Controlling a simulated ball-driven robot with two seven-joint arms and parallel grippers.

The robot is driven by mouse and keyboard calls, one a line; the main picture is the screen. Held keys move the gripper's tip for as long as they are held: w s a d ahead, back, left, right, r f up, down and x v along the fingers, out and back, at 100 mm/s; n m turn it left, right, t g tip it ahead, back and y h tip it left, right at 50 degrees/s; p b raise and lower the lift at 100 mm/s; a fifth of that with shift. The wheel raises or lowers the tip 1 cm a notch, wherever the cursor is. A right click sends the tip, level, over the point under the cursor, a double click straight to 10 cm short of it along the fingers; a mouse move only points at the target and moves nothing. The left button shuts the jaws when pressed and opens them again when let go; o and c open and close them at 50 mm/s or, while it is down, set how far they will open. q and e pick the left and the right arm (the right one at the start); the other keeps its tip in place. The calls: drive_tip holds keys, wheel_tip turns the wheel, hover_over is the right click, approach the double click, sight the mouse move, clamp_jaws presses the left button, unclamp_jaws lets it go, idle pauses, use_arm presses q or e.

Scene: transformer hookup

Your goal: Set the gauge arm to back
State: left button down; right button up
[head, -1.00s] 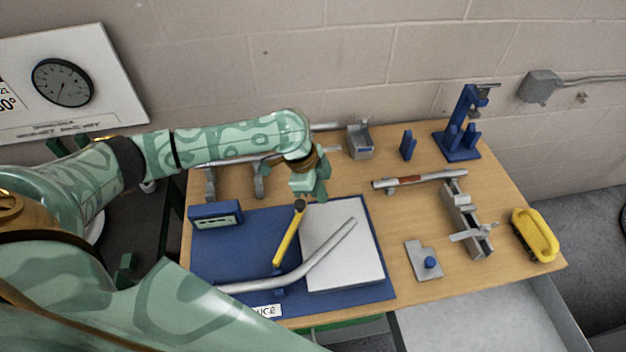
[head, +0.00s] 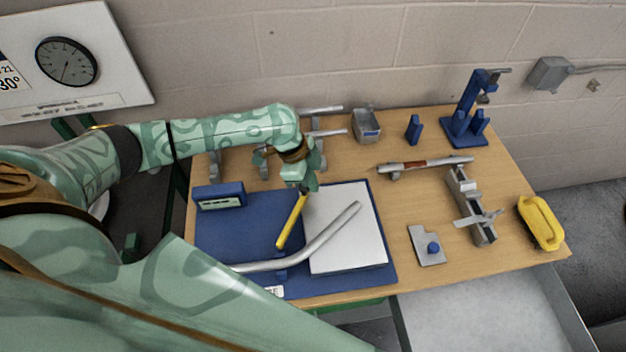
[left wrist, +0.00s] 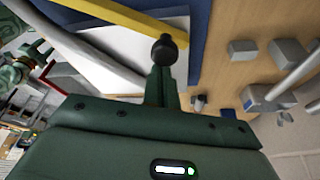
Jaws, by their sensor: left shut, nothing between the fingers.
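The yellow gauge arm (head: 291,222) lies over the blue board (head: 230,236), slanting from near the viewer up towards the back. Its far end has a black knob, which shows in the left wrist view (left wrist: 164,50); in the head view my gripper covers that end. A bent grey pipe (head: 310,241) lies beside the arm, to its right. My left gripper (head: 303,188) points down at the arm's far end. Its fingers (left wrist: 161,86) are shut and empty, with the tips right by the knob. I cannot tell whether they touch it. My right gripper is not seen.
A white plate (head: 345,250) and a blue gauge block (head: 218,196) sit on the blue board. Pipes on stands and a grey box (head: 366,125) are behind. A grey rail fixture (head: 468,205), blue stand (head: 465,125) and yellow handle (head: 541,222) are at right.

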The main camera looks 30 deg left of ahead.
use_arm(q)
drive_tip(key=shift+a+r+n+p, duration=0.2)
drive_tip(key=shift+a+n+p, duration=0.45)
drive_tip(key=shift+p, duration=0.25)
drive_tip(key=a+n+p, duration=0.1)
drive_tip(key=a+p, duration=0.1)
drive_tip(key=s+a+n+t+p, duration=0.1)
drive_tip(key=n+p, duration=0.1)
drive_tip(key=a+n+y+p, duration=0.1)
drive_tip(key=a+p, duration=0.1)
drive_tip(key=p, duration=0.1)
drive_tip(key=shift+s+a+f+n+t, duration=0.15)
drive_tip(key=shift+s+a+n+t, duration=0.15)
drive_tip(key=shift+a+t, duration=0.1)
drive_tip(key=p+v, duration=0.2)
drive_tip(key=v, duration=1.4)
